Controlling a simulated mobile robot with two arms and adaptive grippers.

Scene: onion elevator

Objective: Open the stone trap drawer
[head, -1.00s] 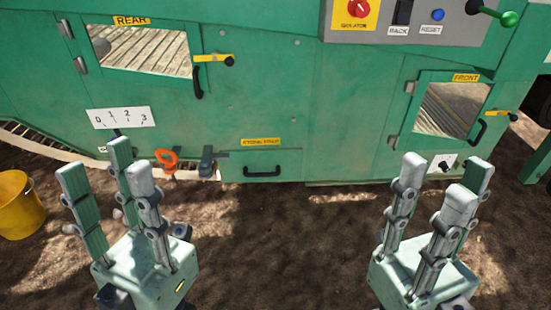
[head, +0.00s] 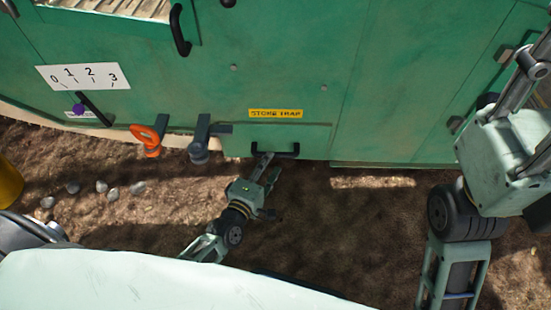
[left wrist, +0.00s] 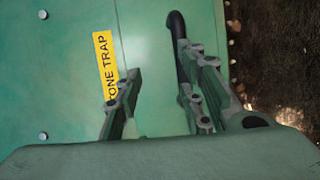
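The stone trap drawer (head: 312,136) is a low green panel under a yellow STONE TRAP label (head: 276,114). It looks closed, flush with the machine's side. Its black bar handle (head: 287,152) is partly hidden by my left gripper (head: 266,168), whose fingers reach up to it. In the left wrist view the left gripper (left wrist: 158,95) has its fingers spread apart. The handle (left wrist: 178,40) runs behind the right-hand fingers there; whether they touch it I cannot tell. My right gripper (head: 530,95) is raised at the right edge, fingers spread, partly cut off.
A 0–3 scale plate (head: 83,77) is further left. Stones (head: 113,193) and a yellow bucket (head: 8,182) are on the ground. Bare dirt lies in front of the drawer.

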